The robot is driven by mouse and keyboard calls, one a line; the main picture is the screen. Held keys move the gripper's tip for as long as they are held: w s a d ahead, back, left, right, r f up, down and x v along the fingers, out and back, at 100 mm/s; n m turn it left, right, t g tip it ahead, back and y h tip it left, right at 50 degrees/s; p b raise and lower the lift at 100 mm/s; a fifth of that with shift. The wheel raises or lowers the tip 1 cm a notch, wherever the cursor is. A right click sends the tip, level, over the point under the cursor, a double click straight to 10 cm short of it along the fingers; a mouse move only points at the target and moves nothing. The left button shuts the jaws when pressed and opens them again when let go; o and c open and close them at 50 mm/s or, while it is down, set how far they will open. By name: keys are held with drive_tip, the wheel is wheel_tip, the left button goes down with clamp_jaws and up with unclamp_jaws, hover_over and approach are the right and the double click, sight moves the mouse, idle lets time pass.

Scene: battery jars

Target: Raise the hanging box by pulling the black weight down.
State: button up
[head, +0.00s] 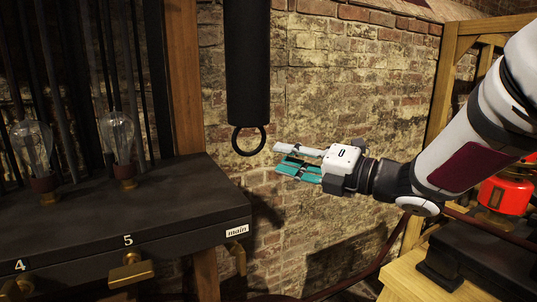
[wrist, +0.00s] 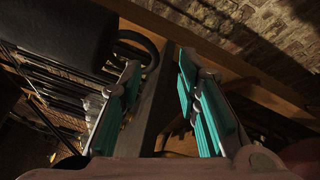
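The black weight (head: 247,65) is a long dark cylinder hanging at the top centre of the head view. A dark ring (head: 264,141) hangs from its lower end. In the wrist view the weight (wrist: 62,35) is at the upper left, with its ring (wrist: 152,52) near the left fingertip. My gripper (head: 279,157), with teal finger pads, is just right of the ring in the head view, near its height. It is open and looks empty in the wrist view (wrist: 157,62). Whether a finger touches the ring is unclear. I cannot make out the hanging box.
A dark cabinet (head: 110,215) with glass bulbs (head: 117,135), brass levers (head: 130,272) and a "main" label stands at left. A wooden post (head: 184,75) rises beside it. A brick wall (head: 340,90) is behind. A red lantern (head: 504,195) is at right.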

drive_tip(key=shift+v, duration=2.25)
drive_tip(key=w+d+r+m+t+h+p, duration=0.1)
drive_tip(key=d+r+m+t+h+p, duration=0.3)
drive_tip(key=d+m+h, duration=0.45)
drive_tip(key=s+d+m+g+h+p, duration=0.15)
drive_tip(key=s+d+m+h, duration=0.35)
drive_tip(key=m, duration=0.7)
drive_tip(key=s+a+f+m+g+p, duration=0.2)
drive_tip(key=s+m+g, duration=0.3)
drive_tip(key=s, duration=0.8)
drive_tip(key=s+a+f+m+g+p, duration=0.2)
drive_tip(key=s+m, duration=0.5)
drive_tip(key=s, duration=0.6)
drive_tip(key=a+f+g, duration=0.1)
drive_tip(key=a+g, duration=0.1)
drive_tip(key=g, duration=0.1)
drive_tip(key=shift+s+a+f, duration=0.2)
drive_tip(key=shift+s+f, duration=0.15)
drive_tip(key=shift+a+m, duration=0.1)
drive_tip(key=shift+m, duration=0.15)
